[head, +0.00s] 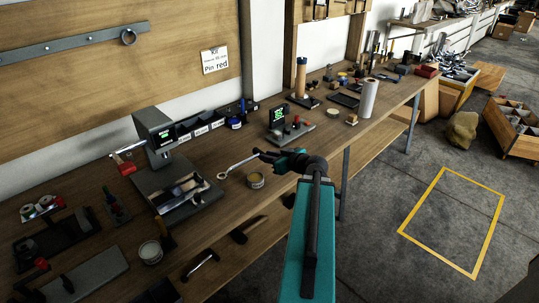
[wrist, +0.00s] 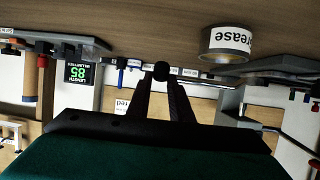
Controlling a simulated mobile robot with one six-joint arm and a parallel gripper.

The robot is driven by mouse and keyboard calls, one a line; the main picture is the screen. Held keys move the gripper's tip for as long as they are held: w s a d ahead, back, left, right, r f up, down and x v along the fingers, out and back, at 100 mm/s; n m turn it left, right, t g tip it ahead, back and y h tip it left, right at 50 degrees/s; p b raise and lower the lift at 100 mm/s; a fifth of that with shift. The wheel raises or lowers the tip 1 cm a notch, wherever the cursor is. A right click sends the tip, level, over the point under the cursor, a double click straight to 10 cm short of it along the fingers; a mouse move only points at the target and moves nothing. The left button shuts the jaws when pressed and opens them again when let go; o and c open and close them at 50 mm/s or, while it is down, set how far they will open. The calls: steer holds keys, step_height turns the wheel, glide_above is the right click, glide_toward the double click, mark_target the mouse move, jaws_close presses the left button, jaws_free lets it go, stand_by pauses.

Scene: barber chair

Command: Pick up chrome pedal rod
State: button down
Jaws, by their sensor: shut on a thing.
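The chrome pedal rod (head: 240,164) is a thin shiny rod with a ring at its left end. My gripper (head: 263,154) is shut on its right end and holds it over the workbench, behind the grease tin. In the wrist view my gripper's dark fingers (wrist: 163,84) close together around a round black end piece (wrist: 162,71). The rod's pale shaft seems to run off to the right there, partly hidden. Whether the ring end touches the bench is hard to tell.
A grease tin (head: 255,181) stands just in front of the rod. A grey gauge stand (head: 158,135) with a tray is to the left. A length display (head: 279,117) stands behind my gripper. The wooden bench (head: 100,185) holds several tools.

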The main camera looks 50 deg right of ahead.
steer(key=shift+s+a, duration=0.55)
steer(key=shift+w+d+r+p, duration=0.1)
steer(key=shift+r+p, duration=0.2)
steer(key=shift+p, duration=0.7)
steer(key=p, duration=0.4)
steer(key=shift+r, duration=0.1)
steer(key=s+a+p, duration=0.1)
steer(key=p, duration=0.5)
steer(key=shift+s+a+p, duration=0.1)
steer(key=shift+p, duration=0.3)
steer(key=shift+s+a+f+p, duration=0.2)
steer(key=shift+s+a+p, duration=0.15)
steer(key=shift+p, duration=1.1)
